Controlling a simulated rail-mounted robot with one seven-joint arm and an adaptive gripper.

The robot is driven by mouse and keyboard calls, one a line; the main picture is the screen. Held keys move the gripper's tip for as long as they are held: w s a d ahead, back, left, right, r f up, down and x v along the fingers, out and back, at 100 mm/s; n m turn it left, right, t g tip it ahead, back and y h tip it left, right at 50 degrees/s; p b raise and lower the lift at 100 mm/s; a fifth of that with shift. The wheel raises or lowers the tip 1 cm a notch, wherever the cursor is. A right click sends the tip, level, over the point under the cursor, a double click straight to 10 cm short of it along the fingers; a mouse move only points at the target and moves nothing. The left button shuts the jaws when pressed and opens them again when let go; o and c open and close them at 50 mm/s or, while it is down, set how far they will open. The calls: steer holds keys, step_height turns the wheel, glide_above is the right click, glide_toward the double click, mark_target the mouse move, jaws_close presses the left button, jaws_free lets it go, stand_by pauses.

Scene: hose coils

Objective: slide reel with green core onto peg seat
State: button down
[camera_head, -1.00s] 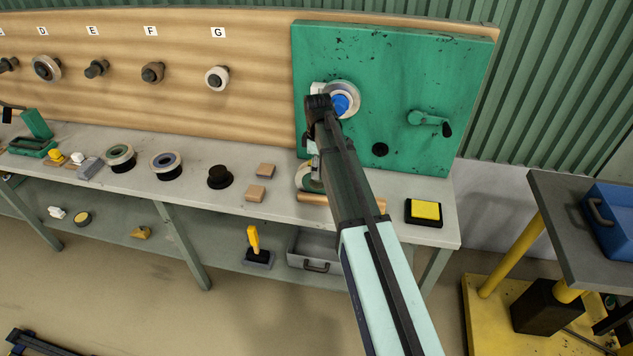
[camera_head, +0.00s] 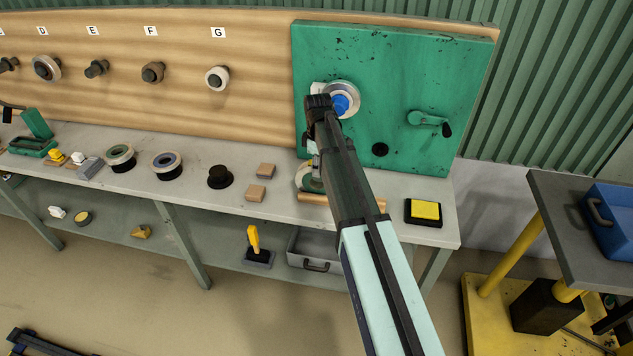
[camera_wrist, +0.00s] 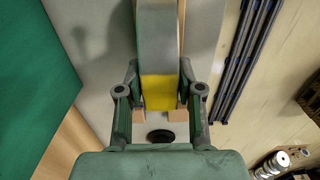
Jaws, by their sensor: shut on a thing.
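The reel (camera_head: 304,179) has a pale rim and a green core, and is partly hidden behind my arm just above or at the bench. My gripper (camera_wrist: 159,88) is shut on it across its width. In the wrist view the reel (camera_wrist: 158,40) is edge-on, grey with a yellow patch between the fingers. A black round peg seat (camera_head: 219,177) stands on the bench, left of the held reel and apart from it. A black disc, likely the same seat, shows below the fingers in the wrist view (camera_wrist: 160,136).
Two wooden blocks (camera_head: 256,193) lie between seat and reel. A wooden roller (camera_head: 313,198) lies at the bench's front edge. A green panel (camera_head: 400,60) behind carries a blue-centred reel (camera_head: 343,86) and a crank (camera_head: 428,120). Other reels (camera_head: 166,165) stand left.

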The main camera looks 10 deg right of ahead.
steer(key=shift+r+p, duration=0.45)
steer(key=shift+r, duration=0.3)
steer(key=shift+r+p, duration=1.4)
steer(key=shift+r, duration=0.95)
steer(key=c, duration=1.8)
jaws_free()
jaws_close()
